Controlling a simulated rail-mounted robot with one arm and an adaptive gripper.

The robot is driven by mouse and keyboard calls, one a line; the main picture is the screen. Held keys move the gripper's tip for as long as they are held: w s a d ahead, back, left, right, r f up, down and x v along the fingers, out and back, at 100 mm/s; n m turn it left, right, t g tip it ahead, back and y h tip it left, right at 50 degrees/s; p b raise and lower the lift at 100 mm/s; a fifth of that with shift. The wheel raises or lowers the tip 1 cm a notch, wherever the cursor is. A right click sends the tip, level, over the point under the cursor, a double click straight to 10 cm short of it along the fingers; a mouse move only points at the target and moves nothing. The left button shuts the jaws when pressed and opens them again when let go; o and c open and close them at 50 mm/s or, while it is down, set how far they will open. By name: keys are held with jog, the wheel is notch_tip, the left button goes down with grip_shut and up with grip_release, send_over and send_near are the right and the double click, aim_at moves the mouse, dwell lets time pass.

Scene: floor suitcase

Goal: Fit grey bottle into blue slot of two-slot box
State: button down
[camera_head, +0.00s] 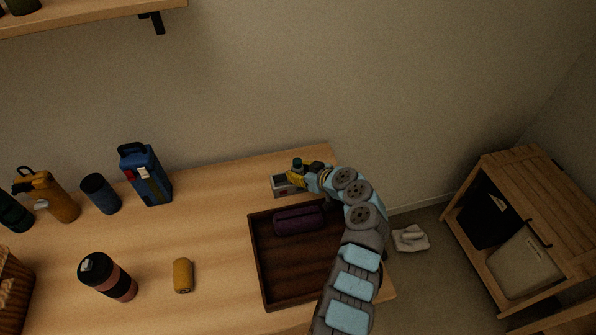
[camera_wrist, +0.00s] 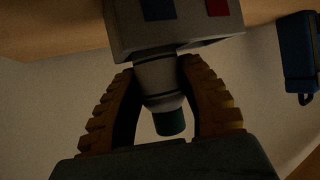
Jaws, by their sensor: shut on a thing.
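The grey bottle (camera_wrist: 158,76) has a dark teal cap and stands between my gripper's yellow ribbed fingers in the wrist view, which looks upside down. My gripper (camera_wrist: 158,68) is shut on it. The pale two-slot box (camera_wrist: 185,38) has a blue and a red square on its side. The bottle's lower end meets the box's edge on the blue-square side; whether it is inside the slot is hidden. In the head view, my gripper (camera_head: 296,178) is at the box (camera_head: 279,187) near the table's back edge, with the bottle's green cap (camera_head: 297,162) showing above.
A dark wooden tray (camera_head: 256,262) with a purple case (camera_head: 299,220) lies just in front of the box, partly behind my arm.

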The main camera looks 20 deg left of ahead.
jog(key=c, duration=0.7)
grip_release()
jog(key=shift+r, duration=0.1)
jog(key=shift+r+p, duration=0.2)
jog(key=shift+p, duration=0.3)
jog(key=shift+d, duration=0.25)
jog(key=v, duration=1.1)
jog(key=shift+s, duration=0.2)
jog(key=shift+w+d+r, duration=0.1)
jog(key=shift+d, duration=0.05)
